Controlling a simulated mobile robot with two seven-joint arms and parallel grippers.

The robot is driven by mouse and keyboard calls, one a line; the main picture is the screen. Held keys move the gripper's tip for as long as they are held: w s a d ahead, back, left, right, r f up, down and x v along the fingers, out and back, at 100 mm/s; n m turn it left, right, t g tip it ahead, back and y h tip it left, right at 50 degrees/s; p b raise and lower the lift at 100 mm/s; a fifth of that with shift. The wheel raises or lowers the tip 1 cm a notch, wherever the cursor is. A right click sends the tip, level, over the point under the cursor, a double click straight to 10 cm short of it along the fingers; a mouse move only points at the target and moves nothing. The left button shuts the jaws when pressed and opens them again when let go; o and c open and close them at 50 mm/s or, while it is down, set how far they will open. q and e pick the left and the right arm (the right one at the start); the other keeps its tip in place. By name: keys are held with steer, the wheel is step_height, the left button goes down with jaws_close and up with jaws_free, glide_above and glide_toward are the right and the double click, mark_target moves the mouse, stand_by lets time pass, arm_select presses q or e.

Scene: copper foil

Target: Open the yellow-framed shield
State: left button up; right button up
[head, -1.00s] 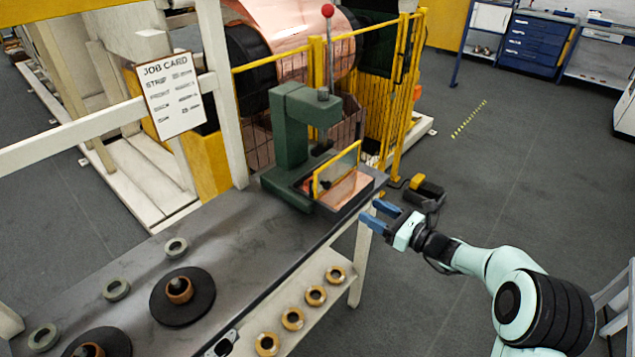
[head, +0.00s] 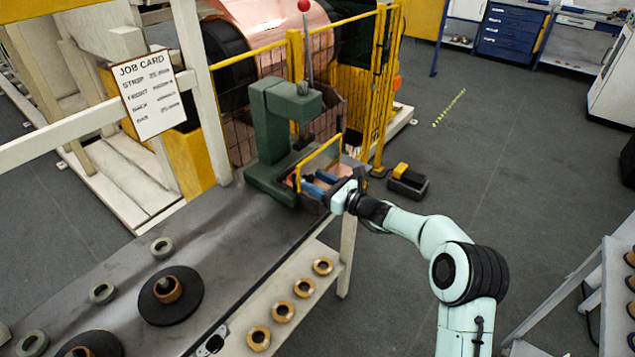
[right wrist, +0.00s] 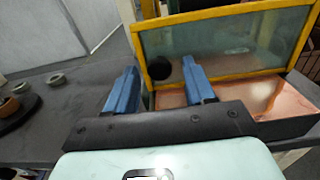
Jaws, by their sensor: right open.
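The yellow-framed shield (head: 321,157) stands upright at the front of the green press (head: 273,140) at the table's far end. In the right wrist view the shield (right wrist: 235,9) has a clear pane with a dark round knob (right wrist: 159,68) near its lower left. My right gripper (head: 315,183) is open in front of the shield. In the right wrist view its blue fingers (right wrist: 160,88) are spread, with the knob seen between them; whether they touch the pane I cannot tell. Copper strip (right wrist: 265,98) lies behind the fingers in a dark tray. My left gripper is not in view.
The grey table (head: 215,235) carries black discs with copper rolls and several grey rings at the left. Several brass rings (head: 304,288) lie on the front ledge. A yellow mesh fence (head: 358,90) stands behind the press. A black-and-yellow pedal (head: 407,180) is on the floor.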

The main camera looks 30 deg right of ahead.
jaws_close()
steer(key=shift+s+d, duration=0.1)
